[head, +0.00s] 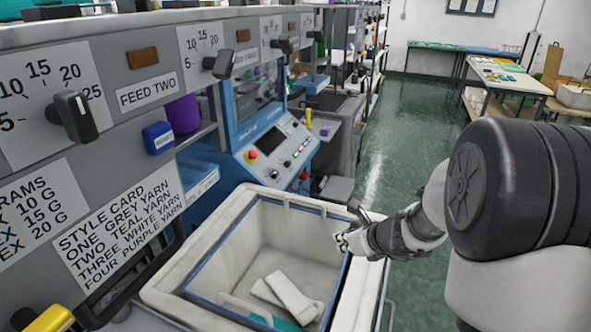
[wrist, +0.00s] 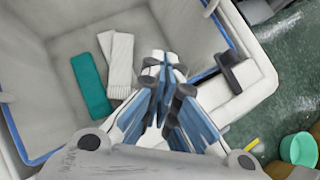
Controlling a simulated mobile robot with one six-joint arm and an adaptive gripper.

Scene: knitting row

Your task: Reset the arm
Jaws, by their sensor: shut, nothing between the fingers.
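My gripper (head: 350,236) is over the right rim of a large pale bin, at the end of my arm reaching in from the right. In the wrist view my gripper (wrist: 168,68) shows with its fingers together and nothing between them. The bin (head: 175,250) has a blue inner edge. White knitted pieces (head: 290,294) and a teal piece (head: 275,321) lie on its floor, and the wrist view also shows the white pieces (wrist: 119,62) and the teal piece (wrist: 91,85) side by side.
A grey panel with dials and a style card (head: 122,225) runs along the left. A blue machine (head: 262,145) stands behind the bin. The green floor (head: 400,110) is open toward the back, with tables (head: 505,75) at the right. A teal cup (wrist: 299,149) shows at lower right.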

